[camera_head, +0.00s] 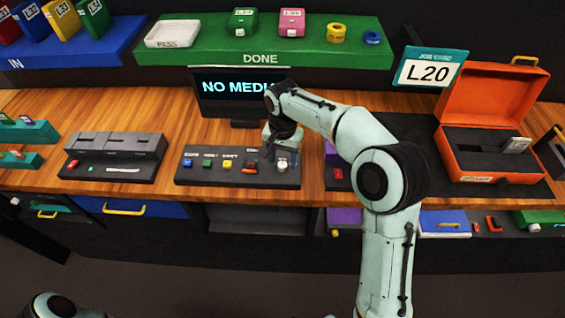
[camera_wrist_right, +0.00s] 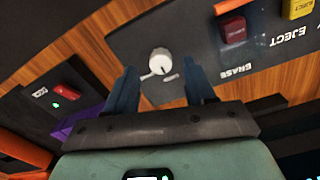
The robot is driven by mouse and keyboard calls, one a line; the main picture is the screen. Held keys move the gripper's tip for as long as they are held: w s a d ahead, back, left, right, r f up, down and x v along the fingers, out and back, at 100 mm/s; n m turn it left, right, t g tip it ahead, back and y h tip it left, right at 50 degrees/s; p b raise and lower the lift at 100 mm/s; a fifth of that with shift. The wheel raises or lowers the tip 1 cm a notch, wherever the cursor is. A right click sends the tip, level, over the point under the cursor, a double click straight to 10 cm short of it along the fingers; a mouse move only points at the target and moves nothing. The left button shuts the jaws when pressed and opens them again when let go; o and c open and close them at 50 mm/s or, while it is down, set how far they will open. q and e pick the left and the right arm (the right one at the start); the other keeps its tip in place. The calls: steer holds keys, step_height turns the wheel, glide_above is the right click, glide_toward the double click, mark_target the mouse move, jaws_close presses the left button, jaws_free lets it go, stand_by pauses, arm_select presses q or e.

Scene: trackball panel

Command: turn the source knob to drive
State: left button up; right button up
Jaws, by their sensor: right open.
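The source knob appears as a round white knob (camera_wrist_right: 160,61) on the dark button panel (camera_head: 215,179). In the right wrist view it lies between the two blue-grey fingers of my right gripper (camera_wrist_right: 161,75), which are open with a gap on each side. Small white marks show beside the knob; I cannot read its setting. My left gripper is out of view.
A red button (camera_wrist_right: 233,29) marked ERASE and a yellow EJECT button (camera_wrist_right: 301,8) are near the knob. A NO MEDIA screen (camera_head: 225,87) stands behind, partly covered by my right arm. An orange case (camera_head: 489,95) is open at right.

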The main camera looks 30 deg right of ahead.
mark_target(282, 166)
steer(key=shift+f, duration=1.15)
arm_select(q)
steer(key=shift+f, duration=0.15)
arm_select(e)
jaws_close()
steer(key=m, duration=0.5)
steer(key=shift+m, duration=0.4)
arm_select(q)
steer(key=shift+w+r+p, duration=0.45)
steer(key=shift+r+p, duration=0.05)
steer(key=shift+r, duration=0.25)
arm_select(e)
steer(key=m, duration=0.5)
steer(key=shift+m, duration=0.7)
